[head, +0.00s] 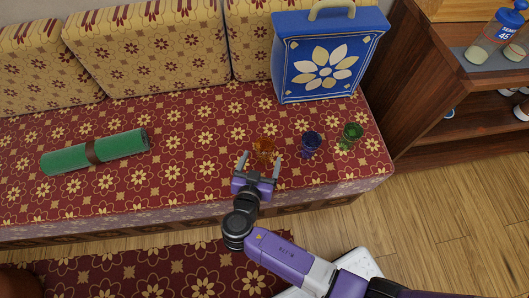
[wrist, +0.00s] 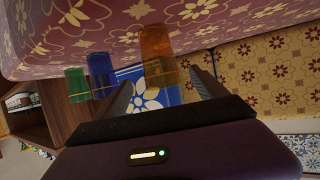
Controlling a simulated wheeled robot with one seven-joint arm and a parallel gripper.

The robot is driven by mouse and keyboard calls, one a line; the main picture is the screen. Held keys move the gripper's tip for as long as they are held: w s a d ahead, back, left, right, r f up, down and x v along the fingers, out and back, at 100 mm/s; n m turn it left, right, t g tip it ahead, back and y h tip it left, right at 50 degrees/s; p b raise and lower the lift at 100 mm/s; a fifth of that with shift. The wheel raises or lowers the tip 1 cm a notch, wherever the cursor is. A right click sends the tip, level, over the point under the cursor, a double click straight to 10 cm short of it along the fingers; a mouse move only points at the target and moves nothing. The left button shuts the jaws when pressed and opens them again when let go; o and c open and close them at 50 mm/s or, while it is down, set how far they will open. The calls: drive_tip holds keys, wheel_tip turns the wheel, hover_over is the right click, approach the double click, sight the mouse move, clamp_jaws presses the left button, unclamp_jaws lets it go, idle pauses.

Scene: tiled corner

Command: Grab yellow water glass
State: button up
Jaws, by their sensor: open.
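The yellow glass (head: 264,146), amber and see-through, stands on the red patterned seat. It also shows in the wrist view (wrist: 157,48), which is upside down. My gripper (head: 260,159) is open, with its fingers pointing toward this glass. The fingers (wrist: 160,78) lie to either side of the glass in the wrist view, and its far end reaches between their tips. I cannot tell whether either finger touches it. A blue glass (head: 311,143) and a green glass (head: 351,135) stand to its right in the head view.
A blue case (head: 325,60) with a flower design stands behind the glasses. A green roll (head: 95,152) with a brown strap lies on the left of the seat (head: 190,150). Patterned cushions (head: 150,50) line the back. A wooden shelf (head: 440,85) stands at the right.

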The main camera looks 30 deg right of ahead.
sight(266, 143)
drive_tip(key=x, duration=0.6)
drive_tip(key=shift+a+r, duration=0.1)
drive_tip(key=shift+c, duration=0.2)
drive_tip(key=c, duration=1.4)
drive_tip(key=shift+c, duration=0.7)
drive_tip(key=shift+r, duration=0.15)
